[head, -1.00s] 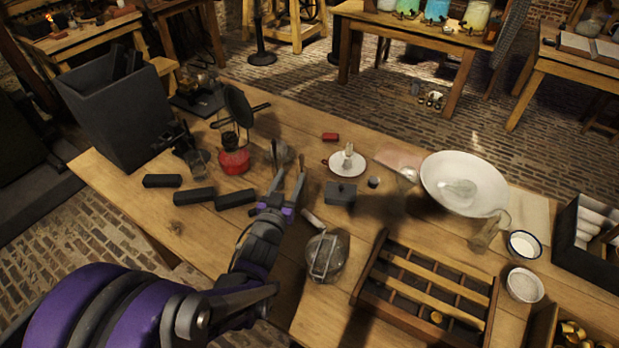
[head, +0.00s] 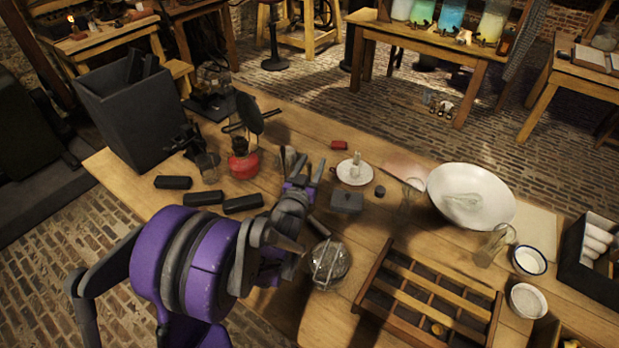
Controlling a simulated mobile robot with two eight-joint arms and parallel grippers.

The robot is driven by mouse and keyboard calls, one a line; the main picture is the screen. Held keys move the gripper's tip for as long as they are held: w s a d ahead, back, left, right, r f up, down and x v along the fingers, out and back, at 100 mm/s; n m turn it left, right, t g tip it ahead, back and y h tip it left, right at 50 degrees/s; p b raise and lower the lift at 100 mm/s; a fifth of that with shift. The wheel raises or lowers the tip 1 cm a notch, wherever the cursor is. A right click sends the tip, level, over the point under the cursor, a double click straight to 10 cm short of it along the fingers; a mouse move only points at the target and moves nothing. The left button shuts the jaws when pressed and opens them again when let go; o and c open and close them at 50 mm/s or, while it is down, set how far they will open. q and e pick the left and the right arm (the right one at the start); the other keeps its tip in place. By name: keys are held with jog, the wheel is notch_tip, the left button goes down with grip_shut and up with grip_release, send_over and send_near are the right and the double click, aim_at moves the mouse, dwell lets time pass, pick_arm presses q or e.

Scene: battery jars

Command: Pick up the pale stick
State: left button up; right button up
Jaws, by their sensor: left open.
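A short pale stick (head: 319,227) lies on the table just right of my left wrist, partly covered by the arm and in shadow. A white upright candle-like stick (head: 356,163) stands on a white saucer (head: 345,179) farther back. I cannot tell for certain which of them is the task's pale stick. My left gripper (head: 310,172) is open with its fingers pointing away, left of the saucer and beyond the short stick. Nothing shows between its fingers. My right gripper is out of view.
A grey lidded box (head: 347,202) is right of my gripper, and a glass jar with a wire handle (head: 329,264) is nearer. A slotted wooden rack (head: 385,312) and white bowl (head: 445,205) are right.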

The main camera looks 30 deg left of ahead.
pick_arm(q)
jog(key=shift+w+a, duration=0.15)
jog(key=shift+w, duration=0.35)
grip_shut()
jog(key=shift+r, duration=0.15)
